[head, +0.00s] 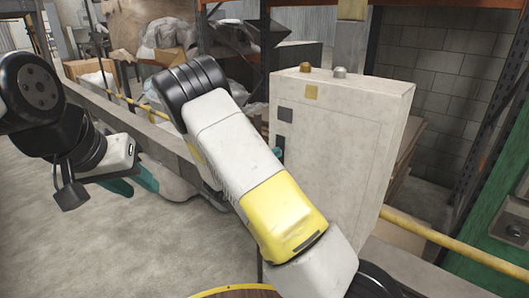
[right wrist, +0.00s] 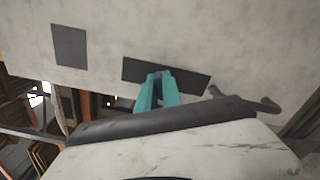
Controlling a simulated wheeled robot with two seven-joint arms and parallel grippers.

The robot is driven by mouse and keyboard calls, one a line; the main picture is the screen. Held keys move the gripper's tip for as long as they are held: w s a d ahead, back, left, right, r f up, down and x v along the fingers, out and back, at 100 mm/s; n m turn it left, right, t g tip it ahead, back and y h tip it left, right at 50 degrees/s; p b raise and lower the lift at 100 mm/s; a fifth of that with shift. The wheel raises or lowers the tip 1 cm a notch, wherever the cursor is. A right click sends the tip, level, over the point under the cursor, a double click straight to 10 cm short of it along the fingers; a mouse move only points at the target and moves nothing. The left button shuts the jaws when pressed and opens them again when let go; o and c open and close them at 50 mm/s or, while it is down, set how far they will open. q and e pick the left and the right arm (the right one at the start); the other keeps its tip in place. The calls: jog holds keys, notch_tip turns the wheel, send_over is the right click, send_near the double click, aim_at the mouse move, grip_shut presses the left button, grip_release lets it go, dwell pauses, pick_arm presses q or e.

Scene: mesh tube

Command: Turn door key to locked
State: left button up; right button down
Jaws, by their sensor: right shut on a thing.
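The pale grey cabinet (head: 345,135) stands right of centre in the head view, and its face fills the top of the right wrist view (right wrist: 230,45). A dark lock plate (right wrist: 190,82) is on that face. My right gripper (right wrist: 158,82) has its teal fingers at this plate, shut on the door key (right wrist: 158,79). Only a small dark bit of the key shows between the fingertips, so its turn angle cannot be told. In the head view my right arm hides most of this gripper. My left gripper (head: 132,184) is at the left, away from the cabinet, with its teal fingers apart and empty.
A dark square (right wrist: 69,45) is on the cabinet face beside the lock plate. An amber knob (head: 305,67) and a grey knob (head: 340,72) are on the cabinet top. A yellow rail (head: 455,245) runs at the right. The floor at the left (head: 60,240) is clear.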

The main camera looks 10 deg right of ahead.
jog(key=n, duration=1.2)
jog(key=shift+n, duration=0.4)
dwell(0.3)
jog(key=c, duration=1.5)
grip_release()
jog(key=v, duration=0.7)
jog(key=shift+s+a, duration=0.25)
jog(key=shift+a, duration=0.1)
